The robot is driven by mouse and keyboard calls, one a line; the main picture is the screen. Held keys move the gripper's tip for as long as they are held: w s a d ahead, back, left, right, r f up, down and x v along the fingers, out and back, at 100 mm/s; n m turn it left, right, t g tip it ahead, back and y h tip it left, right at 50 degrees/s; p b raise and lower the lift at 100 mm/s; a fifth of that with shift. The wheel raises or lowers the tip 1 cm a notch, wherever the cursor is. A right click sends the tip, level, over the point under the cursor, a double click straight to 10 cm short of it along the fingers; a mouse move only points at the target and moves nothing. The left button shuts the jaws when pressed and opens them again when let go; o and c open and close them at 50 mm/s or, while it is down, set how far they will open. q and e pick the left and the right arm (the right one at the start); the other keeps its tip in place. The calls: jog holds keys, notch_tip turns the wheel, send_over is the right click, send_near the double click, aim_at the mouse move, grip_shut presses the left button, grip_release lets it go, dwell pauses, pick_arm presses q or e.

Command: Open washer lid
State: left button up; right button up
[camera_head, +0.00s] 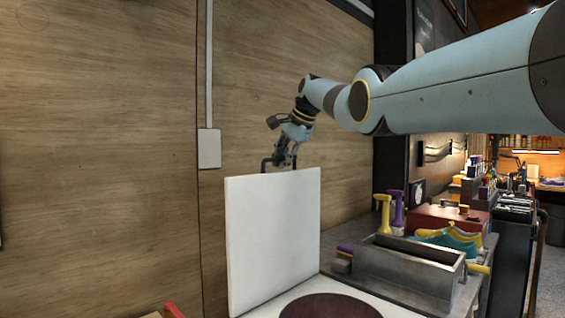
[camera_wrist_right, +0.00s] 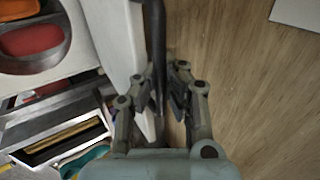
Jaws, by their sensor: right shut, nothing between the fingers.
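The washer lid (camera_head: 275,240) is a white square panel standing upright, raised off the washer's white top (camera_head: 268,312). The round dark-red opening (camera_head: 330,307) shows below it, partly cut off by the frame. In the right wrist view the lid (camera_wrist_right: 112,40) is a pale strip seen nearly edge-on. A dark bar (camera_wrist_right: 155,45) runs beside it, apparently a handle on its edge. My right gripper (camera_head: 279,163) is at the lid's top edge, shut and empty. Its fingers (camera_wrist_right: 168,92) are close to the bar; contact is unclear. My left gripper is out of view.
A wooden wall (camera_head: 120,140) stands close behind the lid. At the right, a counter holds a grey metal tray (camera_head: 405,270), purple and yellow bottles (camera_head: 383,212), colourful shoes (camera_head: 450,240) and a red box (camera_head: 440,217). A red item (camera_head: 174,309) shows at the bottom left.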

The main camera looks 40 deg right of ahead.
jog(key=o, duration=0.6)
jog(key=shift+s+d+r, duration=0.1)
jog(key=shift+r, duration=0.1)
jog(key=shift+o, duration=0.2)
jog(key=shift+f, duration=0.1)
jog(key=v, duration=1.2)
jog(key=shift+f, duration=0.1)
